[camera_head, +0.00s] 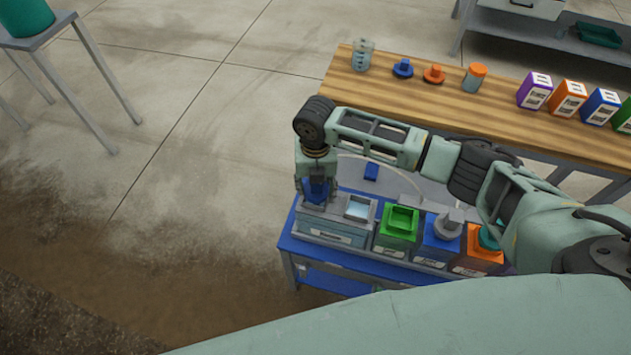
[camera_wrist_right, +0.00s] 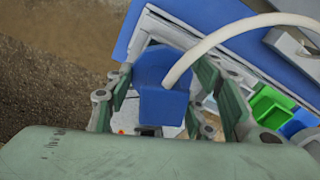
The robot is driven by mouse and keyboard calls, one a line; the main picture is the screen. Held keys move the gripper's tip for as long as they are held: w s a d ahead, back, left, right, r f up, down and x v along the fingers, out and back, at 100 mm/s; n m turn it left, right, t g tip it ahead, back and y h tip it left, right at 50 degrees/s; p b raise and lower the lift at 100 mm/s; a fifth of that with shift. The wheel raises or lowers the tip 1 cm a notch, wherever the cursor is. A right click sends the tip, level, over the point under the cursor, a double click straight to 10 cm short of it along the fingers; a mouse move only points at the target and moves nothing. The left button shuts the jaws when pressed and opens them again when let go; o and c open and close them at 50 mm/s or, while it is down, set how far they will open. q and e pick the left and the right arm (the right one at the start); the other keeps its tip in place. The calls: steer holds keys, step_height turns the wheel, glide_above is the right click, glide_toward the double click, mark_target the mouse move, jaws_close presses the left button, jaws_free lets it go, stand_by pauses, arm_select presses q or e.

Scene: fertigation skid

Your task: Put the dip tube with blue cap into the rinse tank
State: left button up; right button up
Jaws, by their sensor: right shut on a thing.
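My right gripper (camera_head: 317,199) is shut on the blue cap (camera_wrist_right: 162,85) of the dip tube and points down over the left part of the grey tank. The blue cap also shows between the fingers in the head view (camera_head: 316,186). A pale hose (camera_wrist_right: 225,36) curves away from the cap. The grey tank (camera_head: 331,232), which looks like the rinse tank, has a label on its front and a square opening with light blue inside on its right. The tube below the cap is hidden, so I cannot tell whether it is inside the tank. My left gripper is not in view.
Green (camera_head: 397,236), blue (camera_head: 437,242) and orange (camera_head: 484,248) containers stand right of the grey tank on a blue stand (camera_head: 298,247). My right arm passes above them. A wooden bench (camera_head: 440,105) behind holds caps and several coloured boxes.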

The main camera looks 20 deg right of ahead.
steer(key=shift+f, duration=0.55)
steer(key=o, duration=1.3)
step_height(320, 180, up, 12)
steer(key=shift+r, duration=0.1)
